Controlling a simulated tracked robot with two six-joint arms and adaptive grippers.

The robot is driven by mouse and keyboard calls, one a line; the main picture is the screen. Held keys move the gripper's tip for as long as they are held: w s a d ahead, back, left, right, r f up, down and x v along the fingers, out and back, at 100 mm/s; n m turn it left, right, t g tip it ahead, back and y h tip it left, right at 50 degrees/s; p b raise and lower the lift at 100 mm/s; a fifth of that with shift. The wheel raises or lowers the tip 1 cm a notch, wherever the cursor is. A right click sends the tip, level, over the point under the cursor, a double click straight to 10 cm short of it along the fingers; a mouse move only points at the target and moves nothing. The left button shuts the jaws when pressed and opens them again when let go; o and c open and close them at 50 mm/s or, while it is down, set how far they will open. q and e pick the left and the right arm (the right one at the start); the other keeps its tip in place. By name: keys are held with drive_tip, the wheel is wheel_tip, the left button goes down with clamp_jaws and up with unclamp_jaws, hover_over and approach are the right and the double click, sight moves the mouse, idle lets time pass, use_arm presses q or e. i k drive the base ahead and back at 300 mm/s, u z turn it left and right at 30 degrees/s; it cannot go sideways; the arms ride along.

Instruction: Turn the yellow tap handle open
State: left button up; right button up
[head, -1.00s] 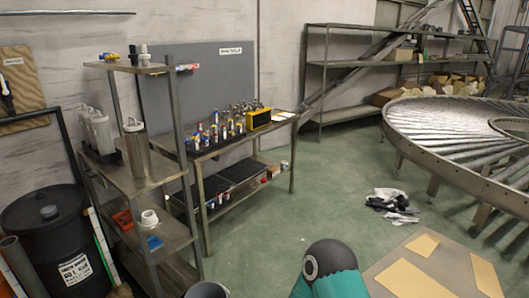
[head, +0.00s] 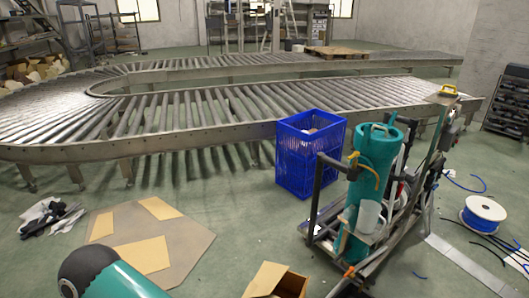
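A teal upright cylinder (head: 373,165) stands on a wheeled metal cart at the right of the head view. Neither of my grippers is in view.
A blue crate (head: 309,155) stands left of the cart, before a long roller conveyor (head: 200,130). An open cardboard box (head: 276,281) is in the near foreground. Flat cardboard (head: 190,238) and dark-and-white rags (head: 48,216) lie on the floor. A blue cable reel (head: 484,214) is at right.

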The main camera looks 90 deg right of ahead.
sight(356, 154)
drive_tip(key=u, duration=0.1)
drive_tip(key=i, duration=0.25)
drive_tip(key=z, duration=2.4)
drive_tip(key=k, duration=0.4)
drive_tip(key=z, duration=0.5)
drive_tip(key=i, duration=1.45)
drive_tip(key=u, duration=0.35)
